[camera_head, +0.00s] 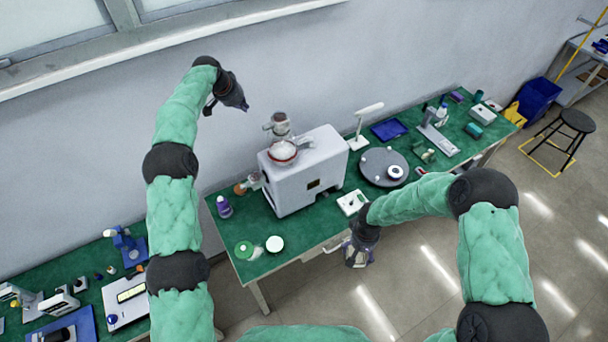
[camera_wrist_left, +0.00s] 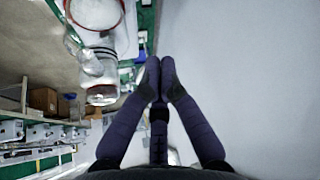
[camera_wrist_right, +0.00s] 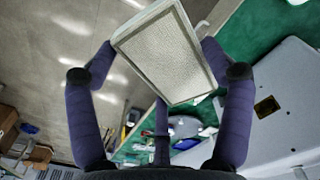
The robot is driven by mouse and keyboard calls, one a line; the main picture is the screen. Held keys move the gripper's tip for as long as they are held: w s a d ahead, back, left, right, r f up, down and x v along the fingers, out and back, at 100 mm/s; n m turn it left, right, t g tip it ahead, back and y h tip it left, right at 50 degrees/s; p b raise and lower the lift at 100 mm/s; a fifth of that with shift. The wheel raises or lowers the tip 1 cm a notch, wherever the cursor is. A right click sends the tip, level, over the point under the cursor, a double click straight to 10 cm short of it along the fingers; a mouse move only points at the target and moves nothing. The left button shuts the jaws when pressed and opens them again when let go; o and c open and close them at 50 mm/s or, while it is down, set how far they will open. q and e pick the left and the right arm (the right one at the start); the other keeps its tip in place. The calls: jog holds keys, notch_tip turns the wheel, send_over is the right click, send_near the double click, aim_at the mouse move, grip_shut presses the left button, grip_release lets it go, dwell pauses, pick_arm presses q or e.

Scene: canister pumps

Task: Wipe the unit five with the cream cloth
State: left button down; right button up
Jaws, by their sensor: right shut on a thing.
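My right gripper (camera_wrist_right: 155,60) is shut on a pale framed mesh panel (camera_wrist_right: 168,52), held off the table's front edge, left of the machine in the right wrist view. My left gripper (camera_head: 240,107) is up by the wall, behind and above the machine. Its fingertips meet in the left wrist view (camera_wrist_left: 160,72), with nothing between them. I cannot make out a cream cloth.
A grey round turntable (camera_head: 378,169), a white lamp (camera_head: 362,130) and a blue tray (camera_head: 389,130) stand right of the machine. A stool (camera_head: 568,128) stands on the floor at right.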

pick_arm(q)
jog(key=shift+f+b, duration=1.15)
jog(key=shift+f, duration=1)
pick_arm(e)
jog(key=shift+f, duration=1.15)
pick_arm(q)
jog(key=shift+r, duration=0.1)
pick_arm(e)
jog(key=shift+r+p, duration=1.65)
jog(key=shift+p, duration=0.05)
pick_arm(q)
jog(key=shift+r, duration=2.9)
